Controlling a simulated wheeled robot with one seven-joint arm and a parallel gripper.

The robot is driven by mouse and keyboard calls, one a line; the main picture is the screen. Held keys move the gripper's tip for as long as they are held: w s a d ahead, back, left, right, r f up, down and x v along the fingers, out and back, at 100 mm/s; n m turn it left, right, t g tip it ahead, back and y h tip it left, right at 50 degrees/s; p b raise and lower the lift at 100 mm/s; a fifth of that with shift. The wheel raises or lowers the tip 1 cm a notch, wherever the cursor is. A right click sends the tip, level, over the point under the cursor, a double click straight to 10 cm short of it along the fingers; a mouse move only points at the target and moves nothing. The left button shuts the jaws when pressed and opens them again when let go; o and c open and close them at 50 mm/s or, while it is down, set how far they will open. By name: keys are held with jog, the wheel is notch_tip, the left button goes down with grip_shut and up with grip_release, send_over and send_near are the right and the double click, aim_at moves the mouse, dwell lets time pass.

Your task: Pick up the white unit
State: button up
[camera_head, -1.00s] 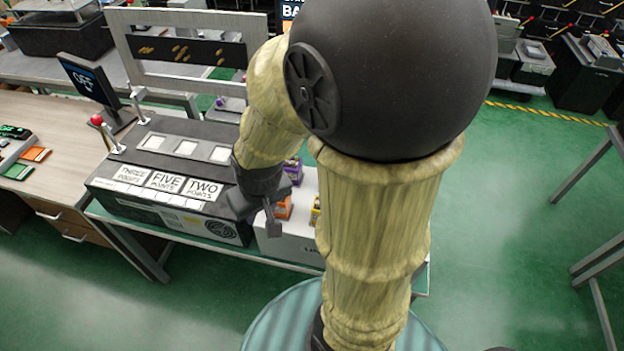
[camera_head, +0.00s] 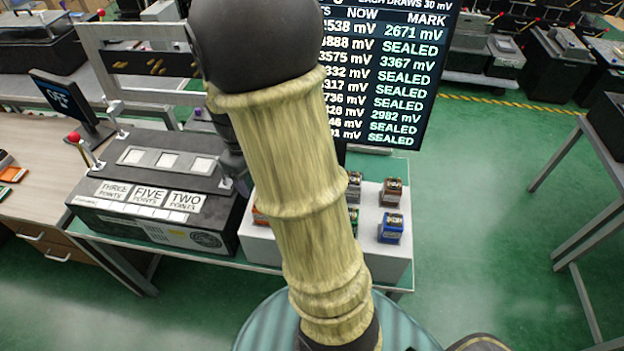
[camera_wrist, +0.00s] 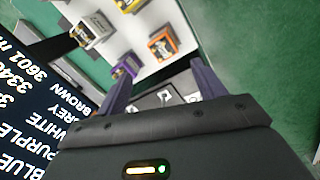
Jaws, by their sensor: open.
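A pale box-shaped unit that looks white (camera_wrist: 88,32) stands at the upper left in the wrist view, on the pale tray. A purple unit (camera_wrist: 125,68) and an orange unit (camera_wrist: 165,42) stand nearer to my gripper (camera_wrist: 160,72). My gripper is open, its two dark fingers apart with nothing held between them. The white unit lies beyond the fingertips and left of them. In the head view my arm covers the middle of the tray, and I cannot pick out the white unit there.
The white tray (camera_head: 378,254) carries several units, including a blue one (camera_head: 391,228) and a brown one (camera_head: 391,191). A screen (camera_head: 385,75) of millivolt readings stands behind. A grey machine with point labels (camera_head: 150,190) stands left of the tray.

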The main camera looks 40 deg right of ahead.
jog(key=w+d+r+n+g+h+p, duration=0.1)
jog(key=w+d+r+n+g, duration=0.1)
jog(key=d, duration=1.1)
jog(key=shift+w+n+g+h, duration=0.4)
jog(key=shift+w+n+g, duration=0.5)
jog(key=shift+w+n, duration=0.25)
jog(key=shift+s+f, duration=0.1)
jog(key=p+x, duration=0.2)
jog(key=x, duration=1)
jog(key=shift+a+f+p, duration=0.1)
jog(key=shift+p, duration=0.3)
jog(key=shift+f, duration=0.1)
jog(key=shift+p+x, duration=1.1)
jog(key=shift+x, duration=1.4)
